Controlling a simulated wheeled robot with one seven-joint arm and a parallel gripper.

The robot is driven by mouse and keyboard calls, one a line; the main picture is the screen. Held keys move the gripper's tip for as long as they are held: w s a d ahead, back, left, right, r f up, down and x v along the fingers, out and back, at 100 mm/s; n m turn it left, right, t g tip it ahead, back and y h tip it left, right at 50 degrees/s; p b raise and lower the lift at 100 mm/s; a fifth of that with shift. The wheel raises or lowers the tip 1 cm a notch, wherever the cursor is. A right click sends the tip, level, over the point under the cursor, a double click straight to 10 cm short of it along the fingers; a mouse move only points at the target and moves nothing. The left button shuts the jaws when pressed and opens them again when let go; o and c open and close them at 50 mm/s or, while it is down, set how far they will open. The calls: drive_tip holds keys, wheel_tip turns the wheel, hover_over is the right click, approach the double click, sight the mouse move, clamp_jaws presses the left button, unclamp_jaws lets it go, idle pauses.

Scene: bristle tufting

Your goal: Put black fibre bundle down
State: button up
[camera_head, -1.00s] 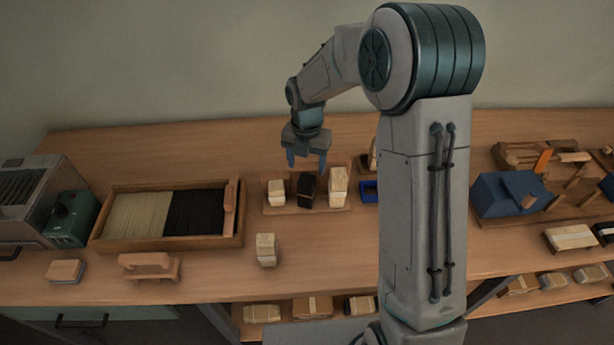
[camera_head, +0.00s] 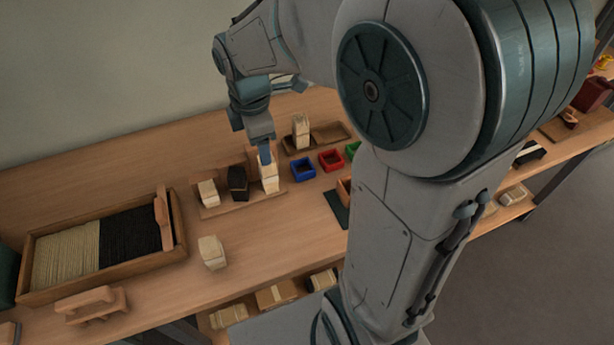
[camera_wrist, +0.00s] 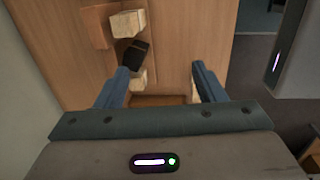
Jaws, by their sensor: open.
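The black fibre bundle (camera_head: 238,184) stands on a low wooden tray (camera_head: 238,206) between two pale bundles, one to its left (camera_head: 208,193) and one to its right (camera_head: 269,177). My gripper (camera_head: 264,150) is above the tray, over the right pale bundle and apart from the black one. In the wrist view my gripper (camera_wrist: 164,76) is open, with nothing held between its fingers. The black bundle (camera_wrist: 134,54) shows there beyond the left fingertip, with a pale bundle (camera_wrist: 127,23) farther out and another (camera_wrist: 138,80) nearer.
A wooden box (camera_head: 183,240) of pale and black fibres is at left. A loose pale bundle (camera_head: 212,252) stands in front of the tray. Blue (camera_head: 302,169), red (camera_head: 330,160) and green bins stand to the right. Another tray with a pale bundle (camera_head: 300,131) is behind.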

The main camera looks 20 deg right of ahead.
drive_tip(key=s+d+r+m+t, duration=0.1)
drive_tip(key=s+d+m, duration=0.1)
drive_tip(key=s+m, duration=0.5)
drive_tip(key=s+d+m, duration=0.3)
drive_tip(key=s+m, duration=0.4)
drive_tip(key=m, duration=0.4)
drive_tip(key=shift+s+r+t, duration=0.25)
drive_tip(key=shift+r+t, duration=0.15)
